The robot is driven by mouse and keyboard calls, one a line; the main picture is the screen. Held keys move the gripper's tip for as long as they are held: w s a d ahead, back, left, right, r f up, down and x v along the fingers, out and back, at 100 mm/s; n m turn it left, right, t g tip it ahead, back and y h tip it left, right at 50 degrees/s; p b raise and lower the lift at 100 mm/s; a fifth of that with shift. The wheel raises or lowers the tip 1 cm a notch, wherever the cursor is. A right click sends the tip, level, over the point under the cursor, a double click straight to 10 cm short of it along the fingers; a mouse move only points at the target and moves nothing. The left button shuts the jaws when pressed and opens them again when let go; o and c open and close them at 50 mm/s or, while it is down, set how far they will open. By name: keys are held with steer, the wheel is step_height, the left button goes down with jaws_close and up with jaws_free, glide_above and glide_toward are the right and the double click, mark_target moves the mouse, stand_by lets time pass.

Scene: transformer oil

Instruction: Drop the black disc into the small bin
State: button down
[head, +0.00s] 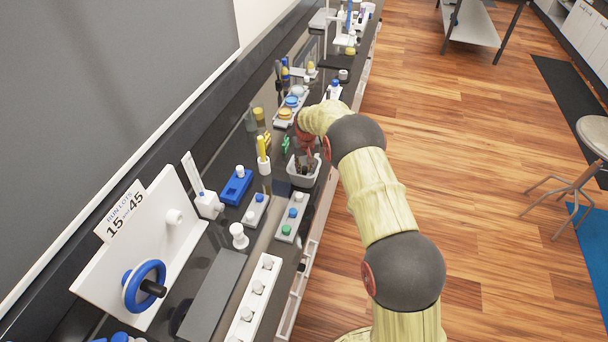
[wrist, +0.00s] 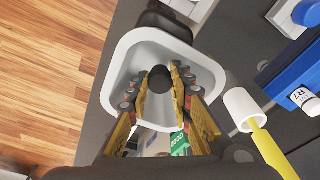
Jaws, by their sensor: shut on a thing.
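The small bin (wrist: 117,72) is a white open tub with rounded corners, under my gripper in the wrist view. In the head view the bin (head: 303,182) stands near the bench's floor-side edge. My gripper (wrist: 160,82) points down over the bin's opening, its yellow fingers close together. The black disc (wrist: 160,77) shows as a dark round shape between the fingertips, and the gripper is shut on it. In the head view my gripper (head: 305,152) is small and dark above the bin, and the disc cannot be made out there.
A white holder (wrist: 240,108) with a yellow stick (wrist: 272,152) stands close beside the bin. A blue block (head: 236,186) and a grey button strip (head: 292,217) are nearby on the dark bench. Open wooden floor (wrist: 45,70) lies past the bench edge.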

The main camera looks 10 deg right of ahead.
steer(key=c, duration=1.5)
jaws_free()
steer(key=shift+r, duration=0.1)
step_height(320, 180, up, 12)
steer(key=s, duration=0.1)
steer(key=shift+s, duration=0.4)
steer(key=shift+f, duration=0.2)
